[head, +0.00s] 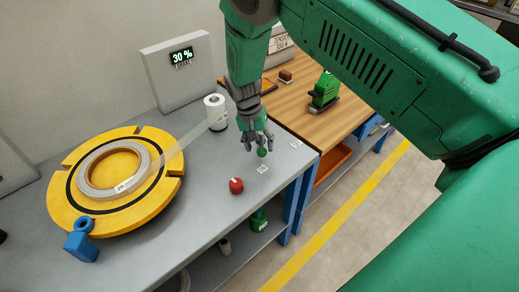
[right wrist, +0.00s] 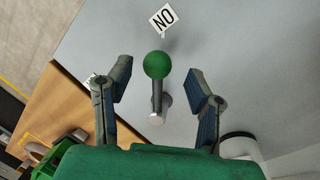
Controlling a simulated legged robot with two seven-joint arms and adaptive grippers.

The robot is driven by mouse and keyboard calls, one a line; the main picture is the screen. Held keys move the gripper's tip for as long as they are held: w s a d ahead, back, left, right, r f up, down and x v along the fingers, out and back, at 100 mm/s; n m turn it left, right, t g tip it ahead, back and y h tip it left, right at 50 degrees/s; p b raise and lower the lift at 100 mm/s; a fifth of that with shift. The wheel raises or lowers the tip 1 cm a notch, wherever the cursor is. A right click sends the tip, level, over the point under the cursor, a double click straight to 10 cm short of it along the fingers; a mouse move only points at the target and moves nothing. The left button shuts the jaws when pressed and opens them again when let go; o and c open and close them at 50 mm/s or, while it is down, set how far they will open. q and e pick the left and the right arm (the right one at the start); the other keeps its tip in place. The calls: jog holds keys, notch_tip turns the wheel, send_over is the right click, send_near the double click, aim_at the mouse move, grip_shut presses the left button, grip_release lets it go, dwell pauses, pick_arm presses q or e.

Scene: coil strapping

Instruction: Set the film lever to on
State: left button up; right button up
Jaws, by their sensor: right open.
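The film lever is a short grey rod with a green ball knob (right wrist: 157,65). In the right wrist view its knob lies between my right gripper's (right wrist: 160,92) open fingers, which are apart from it on both sides. The ON label (right wrist: 163,18) reads upside down just beyond the knob, and the lever points toward it in that view. A second label (head: 296,144) is partly hidden by a finger in the wrist view. In the head view my right gripper (head: 259,147) hangs over the grey table at the green knob (head: 262,153). My left gripper is not in view.
A red knob (head: 236,185) stands near the table's front edge. A yellow turntable (head: 70,205) bears a coil (head: 88,181), with film running to a white roll (head: 216,108). A display panel (head: 178,68) reads 30 %. A wooden bench (head: 345,113) adjoins at right.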

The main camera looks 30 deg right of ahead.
notch_tip(320, 180, up, 9)
jog(key=w+a, duration=0.1)
jog(key=shift+w+a+r, duration=0.15)
jog(key=shift+w+a, duration=0.05)
jog(key=shift+a, duration=0.05)
dwell(0.4)
